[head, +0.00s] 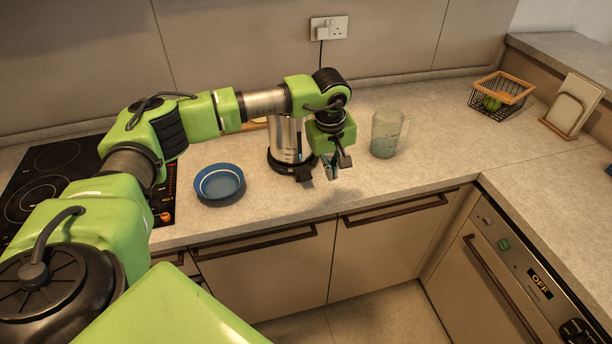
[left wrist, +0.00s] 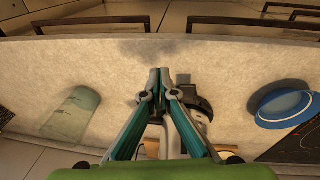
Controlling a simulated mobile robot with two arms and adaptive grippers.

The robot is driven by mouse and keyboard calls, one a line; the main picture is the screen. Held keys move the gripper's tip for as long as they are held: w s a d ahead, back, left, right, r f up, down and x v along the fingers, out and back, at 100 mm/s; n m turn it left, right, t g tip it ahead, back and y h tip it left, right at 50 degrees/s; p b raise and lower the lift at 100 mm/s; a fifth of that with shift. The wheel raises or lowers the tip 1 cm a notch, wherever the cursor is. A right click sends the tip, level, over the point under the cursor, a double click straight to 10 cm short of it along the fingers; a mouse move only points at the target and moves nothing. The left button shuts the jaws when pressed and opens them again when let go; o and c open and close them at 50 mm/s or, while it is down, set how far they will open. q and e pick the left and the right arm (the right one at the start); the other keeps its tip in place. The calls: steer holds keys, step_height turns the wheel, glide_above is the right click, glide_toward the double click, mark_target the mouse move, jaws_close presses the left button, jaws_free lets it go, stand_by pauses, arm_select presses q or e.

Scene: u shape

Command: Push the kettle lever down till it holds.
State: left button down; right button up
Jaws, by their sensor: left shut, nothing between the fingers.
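The kettle (head: 286,143) has a shiny steel body on a black base and stands on the counter, partly hidden behind my left arm. A small dark piece (head: 304,172) juts out low at its front right; I cannot tell for sure that it is the lever, nor its position. My left gripper (head: 331,170) points down, just right of this piece, with its fingers together and empty. In the left wrist view the closed fingertips (left wrist: 164,74) appear beside a dark part of the kettle (left wrist: 204,92); contact cannot be told. My right gripper is out of view.
A clear jug (head: 386,134) stands right of the gripper. A blue bowl (head: 219,183) sits to the left, by the black hob (head: 40,180). A wire basket (head: 500,96) and a board stand (head: 572,106) are far right. The counter front is clear.

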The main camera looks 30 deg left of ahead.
arm_select(q)
steer(key=y, duration=0.2)
glide_toward(306, 177)
steer(key=shift+w+a+r+g, duration=0.1)
steer(key=shift+w+r+g, duration=0.15)
steer(key=shift+r+g, duration=0.1)
steer(key=shift+f, duration=0.1)
steer(key=b+x, duration=0.4)
steer(key=x, duration=0.2)
steer(key=shift+f, duration=0.1)
steer(key=shift+w+f+b, duration=0.15)
steer(key=shift+f+b, duration=0.2)
steer(key=shift+b, duration=0.1)
